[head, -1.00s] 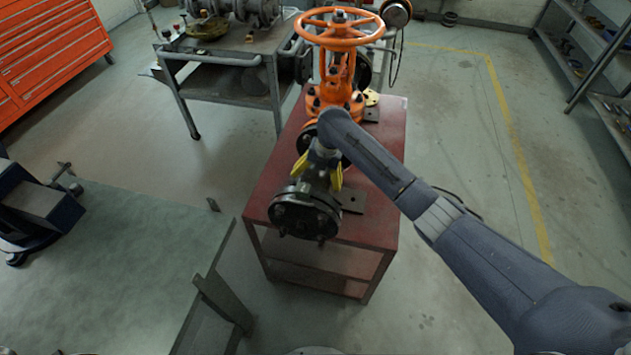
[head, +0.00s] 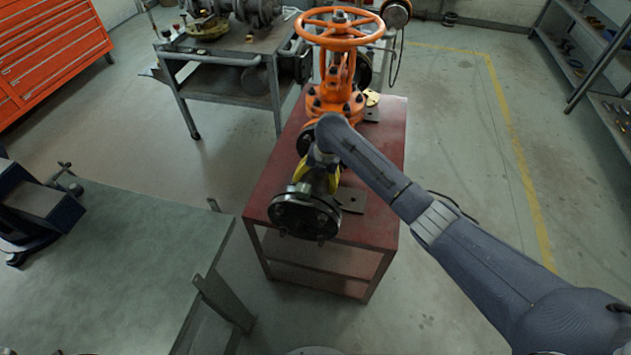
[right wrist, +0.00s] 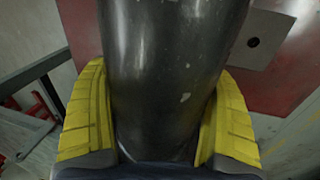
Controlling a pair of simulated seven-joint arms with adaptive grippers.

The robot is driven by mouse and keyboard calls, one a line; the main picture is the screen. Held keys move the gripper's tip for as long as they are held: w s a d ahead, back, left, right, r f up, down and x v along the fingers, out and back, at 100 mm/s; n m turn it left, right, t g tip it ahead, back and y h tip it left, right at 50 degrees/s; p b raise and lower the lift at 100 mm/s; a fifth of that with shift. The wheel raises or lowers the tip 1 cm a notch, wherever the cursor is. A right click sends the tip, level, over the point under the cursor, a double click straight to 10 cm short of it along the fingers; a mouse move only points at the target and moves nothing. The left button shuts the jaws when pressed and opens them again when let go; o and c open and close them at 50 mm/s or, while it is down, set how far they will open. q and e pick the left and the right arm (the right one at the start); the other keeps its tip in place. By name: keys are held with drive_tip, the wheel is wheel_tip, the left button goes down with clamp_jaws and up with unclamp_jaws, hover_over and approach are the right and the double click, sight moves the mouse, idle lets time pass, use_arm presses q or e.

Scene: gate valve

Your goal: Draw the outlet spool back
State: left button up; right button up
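The outlet spool (head: 306,210) is a dark metal pipe piece with a round bolted flange at its near end. It lies in line with the orange gate valve (head: 335,100), which has an orange handwheel (head: 341,28). My right gripper (head: 325,179) comes down on the spool from above, its yellow fingers on both sides of the pipe. In the right wrist view, the finger pads (right wrist: 158,120) press against the spool barrel (right wrist: 170,60). My left gripper is not in view.
The valve and spool are on a red stand (head: 385,190). A grey-green table (head: 130,245) is at the left front, with floor between it and the stand. A steel bench (head: 235,60) with machinery stands behind. Open floor lies to the right.

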drive_tip(key=c, duration=0.4)
drive_tip(key=shift+s+a, duration=0.1)
drive_tip(key=shift+s, duration=0.35)
drive_tip(key=o, duration=1.4)
drive_tip(key=shift+c, duration=0.2)
drive_tip(key=shift+r, duration=0.1)
drive_tip(key=r, duration=0.4)
drive_tip(key=d+r, duration=0.1)
drive_tip(key=r, duration=0.2)
drive_tip(key=d+r, duration=0.1)
drive_tip(key=r, duration=0.3)
drive_tip(key=shift+s+d+r, duration=0.2)
drive_tip(key=shift+s+r, duration=0.05)
drive_tip(key=shift+r, duration=0.05)
